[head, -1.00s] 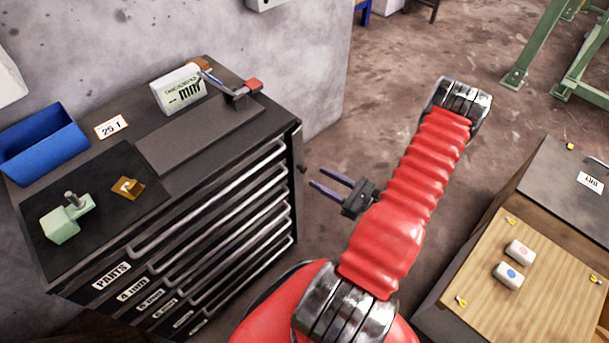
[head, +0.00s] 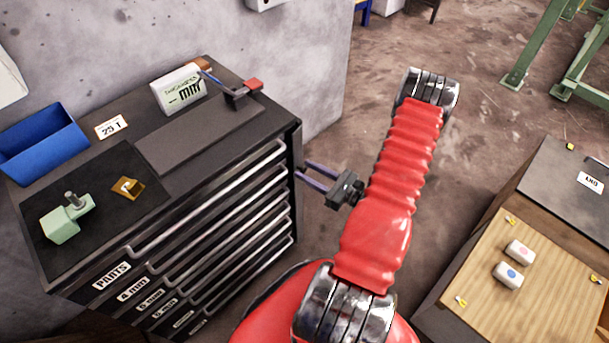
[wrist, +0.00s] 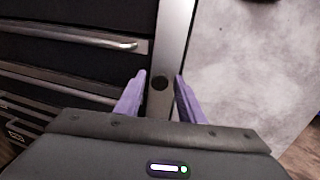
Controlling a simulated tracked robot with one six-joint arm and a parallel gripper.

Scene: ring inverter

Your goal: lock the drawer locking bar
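The drawer cabinet (head: 215,180) stands at the left in the head view. Its locking bar appears in the wrist view as a grey upright strip (wrist: 176,35) beside the drawer fronts. A small dark round spot, a knob or a hole (wrist: 159,84), sits on the strip. My gripper (head: 303,169) is at the cabinet's right front edge. In the wrist view my gripper (wrist: 160,77) has its two purple fingers apart, one on each side of the round spot. Nothing is visibly held. Whether the fingertips touch the bar cannot be told.
Long drawer handles (wrist: 85,39) lie left of the bar. A blue bin (head: 42,142), a vise-like tool (head: 240,93) and a pale green block (head: 66,220) stand on the cabinet. A wooden-topped bench (head: 500,285) is at right. Open floor lies between.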

